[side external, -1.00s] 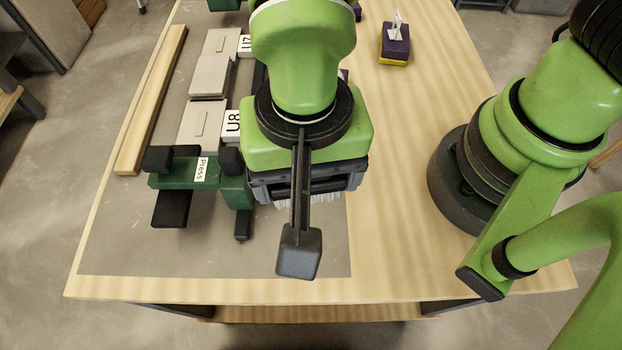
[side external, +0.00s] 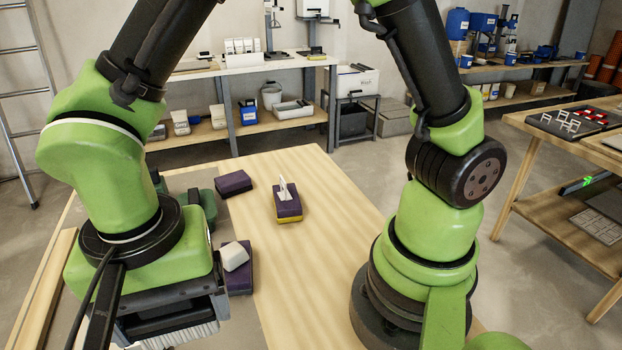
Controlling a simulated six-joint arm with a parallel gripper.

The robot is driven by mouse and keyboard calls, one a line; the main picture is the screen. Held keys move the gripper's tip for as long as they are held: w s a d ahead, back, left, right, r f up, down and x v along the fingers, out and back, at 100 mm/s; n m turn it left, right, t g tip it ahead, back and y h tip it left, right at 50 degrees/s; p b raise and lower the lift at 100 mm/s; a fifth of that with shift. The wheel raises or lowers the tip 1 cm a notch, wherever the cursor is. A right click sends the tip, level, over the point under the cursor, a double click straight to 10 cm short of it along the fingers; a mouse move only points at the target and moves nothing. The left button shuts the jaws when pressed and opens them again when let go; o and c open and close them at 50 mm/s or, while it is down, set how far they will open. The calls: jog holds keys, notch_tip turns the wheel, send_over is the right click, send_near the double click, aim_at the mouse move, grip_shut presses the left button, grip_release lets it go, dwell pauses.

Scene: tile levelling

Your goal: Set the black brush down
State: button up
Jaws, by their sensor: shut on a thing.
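My gripper (side external: 165,302) is at the lower left of the side external view, low over the work table. It is shut on the black brush (side external: 180,325), whose dark body and pale bristles show just below the jaws. The fingertips are largely hidden by the gripper housing. The picture's lower edge cuts off the area beneath, so I cannot tell whether the bristles touch anything.
A purple and yellow block (side external: 288,206) with a white piece on top stands mid-table. Purple blocks (side external: 233,183) lie nearer my arm, one by a white-topped piece (side external: 235,256). A wooden strip (side external: 42,290) runs along the left. Bare wood (side external: 310,270) lies right of the blocks.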

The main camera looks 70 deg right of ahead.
jog(key=w+d+m, duration=0.5)
jog(key=w+d, duration=0.6)
jog(key=w, duration=0.1)
jog(key=w+d+m, duration=0.2)
jog(key=d+m, duration=0.1)
jog(key=d, duration=0.6)
jog(key=w+d+m, duration=0.3)
jog(key=d, duration=0.6)
jog(key=m, duration=0.7)
send_over(313, 177)
notch_tip(313, 177, down, 11)
jog(key=shift+r, duration=0.1)
jog(key=shift+d+f, duration=0.1)
jog(key=shift+f, duration=2.05)
